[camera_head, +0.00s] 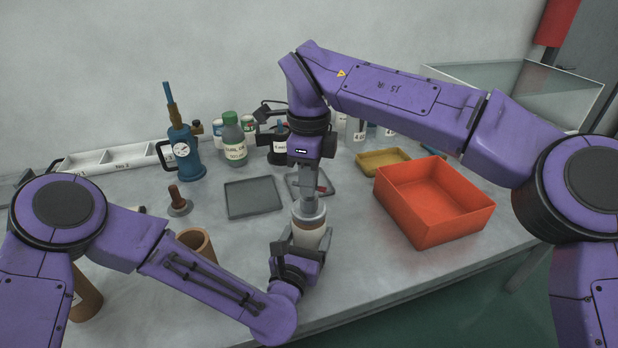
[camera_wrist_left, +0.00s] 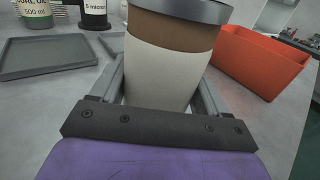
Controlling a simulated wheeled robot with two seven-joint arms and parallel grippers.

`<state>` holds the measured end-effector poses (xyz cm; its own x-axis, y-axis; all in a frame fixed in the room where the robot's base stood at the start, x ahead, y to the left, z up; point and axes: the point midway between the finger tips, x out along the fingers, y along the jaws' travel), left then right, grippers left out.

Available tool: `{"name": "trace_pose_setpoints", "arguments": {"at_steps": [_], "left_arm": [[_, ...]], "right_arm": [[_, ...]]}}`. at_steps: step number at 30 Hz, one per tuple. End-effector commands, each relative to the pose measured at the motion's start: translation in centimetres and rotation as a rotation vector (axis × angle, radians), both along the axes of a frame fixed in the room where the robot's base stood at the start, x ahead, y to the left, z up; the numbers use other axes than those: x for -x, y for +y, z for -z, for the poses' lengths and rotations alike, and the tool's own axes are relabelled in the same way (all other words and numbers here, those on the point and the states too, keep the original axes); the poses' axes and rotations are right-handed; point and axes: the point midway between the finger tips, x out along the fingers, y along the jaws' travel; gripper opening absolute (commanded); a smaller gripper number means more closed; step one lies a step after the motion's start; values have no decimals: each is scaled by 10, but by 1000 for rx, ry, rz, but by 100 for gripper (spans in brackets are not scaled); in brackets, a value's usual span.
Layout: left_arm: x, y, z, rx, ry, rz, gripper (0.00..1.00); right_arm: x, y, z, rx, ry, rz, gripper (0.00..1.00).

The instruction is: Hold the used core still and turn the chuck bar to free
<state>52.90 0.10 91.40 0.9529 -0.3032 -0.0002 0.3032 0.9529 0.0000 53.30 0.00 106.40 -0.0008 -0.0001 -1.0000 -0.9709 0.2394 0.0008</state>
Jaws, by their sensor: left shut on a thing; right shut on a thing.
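The used core (camera_head: 309,236) stands upright near the front middle of the table, brown with a pale band around it and a grey cap on top. My left gripper (camera_head: 303,245) is shut on it from the front, a finger on each side. In the left wrist view the core (camera_wrist_left: 165,75) fills the space between the fingers (camera_wrist_left: 160,90), its grey rim at the top. My right gripper (camera_head: 309,192) points straight down over the core and is shut at its top. The chuck bar is not clearly visible; the fingers hide what they grip.
An orange bin (camera_head: 430,223) stands to the right. A grey tray (camera_head: 252,198) lies to the left and a yellow tray (camera_head: 383,161) behind. A brown tube (camera_head: 196,241) stands near my left forearm. Bottles (camera_head: 234,145) and a blue pump (camera_head: 185,158) line the back.

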Motion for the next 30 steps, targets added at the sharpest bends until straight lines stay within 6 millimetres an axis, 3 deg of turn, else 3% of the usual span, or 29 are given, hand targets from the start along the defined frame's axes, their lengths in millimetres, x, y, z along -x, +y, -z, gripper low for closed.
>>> {"name": "trace_pose_setpoints", "arguments": {"at_steps": [1,3,14,17,24,30], "left_arm": [[0,0,0,0,1,-1,42],[0,0,0,0,1,-1,42],[0,0,0,0,1,0,42],[0,0,0,0,1,0,42],[0,0,0,0,1,0,42],[0,0,0,0,1,0,42]], "right_arm": [[0,0,-1,-1,-1,0,19],[0,0,-1,-1,-1,1,41],[0,0,-6,0,-3,1,41],[-1,0,-25,-2,-6,2,41],[-1,1,-88,0,-6,5,41],[-1,0,-115,0,-1,3,41]]}}
